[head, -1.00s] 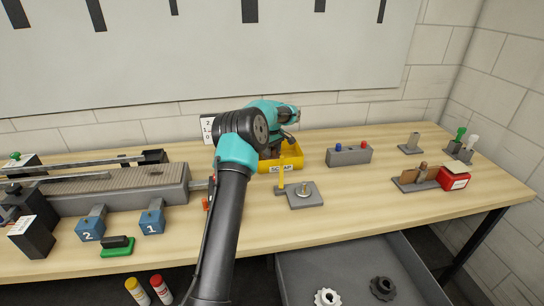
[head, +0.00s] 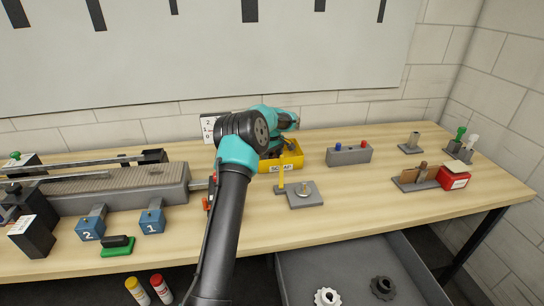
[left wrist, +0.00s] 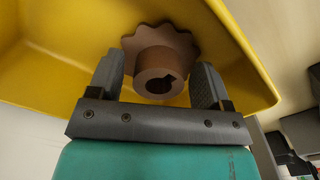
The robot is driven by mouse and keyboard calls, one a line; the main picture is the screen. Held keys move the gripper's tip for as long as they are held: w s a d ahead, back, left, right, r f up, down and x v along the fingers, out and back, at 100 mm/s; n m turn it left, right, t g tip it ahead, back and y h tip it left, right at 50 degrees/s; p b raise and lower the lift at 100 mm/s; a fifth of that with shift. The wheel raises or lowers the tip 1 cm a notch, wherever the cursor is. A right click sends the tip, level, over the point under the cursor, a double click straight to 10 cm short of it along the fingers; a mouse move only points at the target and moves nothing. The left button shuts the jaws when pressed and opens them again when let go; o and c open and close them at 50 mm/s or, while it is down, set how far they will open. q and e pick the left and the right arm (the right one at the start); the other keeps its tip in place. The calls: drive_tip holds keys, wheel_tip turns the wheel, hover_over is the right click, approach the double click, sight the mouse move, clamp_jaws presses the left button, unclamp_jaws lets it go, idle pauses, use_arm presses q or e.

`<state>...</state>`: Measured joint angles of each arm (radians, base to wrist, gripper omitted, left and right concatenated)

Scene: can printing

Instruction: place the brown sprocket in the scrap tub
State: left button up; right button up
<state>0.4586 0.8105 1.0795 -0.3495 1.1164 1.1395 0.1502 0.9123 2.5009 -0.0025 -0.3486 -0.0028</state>
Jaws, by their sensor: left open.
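The brown sprocket (left wrist: 160,62) shows in the left wrist view between my left gripper's fingers (left wrist: 160,88), with its hub and keyed bore facing the camera. The fingers are open, with a gap on each side of the hub. The sprocket is inside the yellow scrap tub (left wrist: 60,55); whether it rests on the tub's floor I cannot tell. In the head view the tub (head: 266,168) stands at the back middle of the bench, partly behind my left arm. My left gripper (head: 285,147) is over it, and the sprocket is not discernible there. My right gripper is not in view.
A grey plate with a peg (head: 305,194) and a yellow post (head: 281,175) stand just in front of the tub. A grey button box (head: 349,156) is to the right. An open drawer below holds a white gear (head: 327,297) and a dark gear (head: 383,287).

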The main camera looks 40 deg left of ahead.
use_arm(q)
wheel_tip(320, 180, up, 12)
drive_tip(key=shift+r, duration=0.15)
idle(0.6)
idle(1.6)
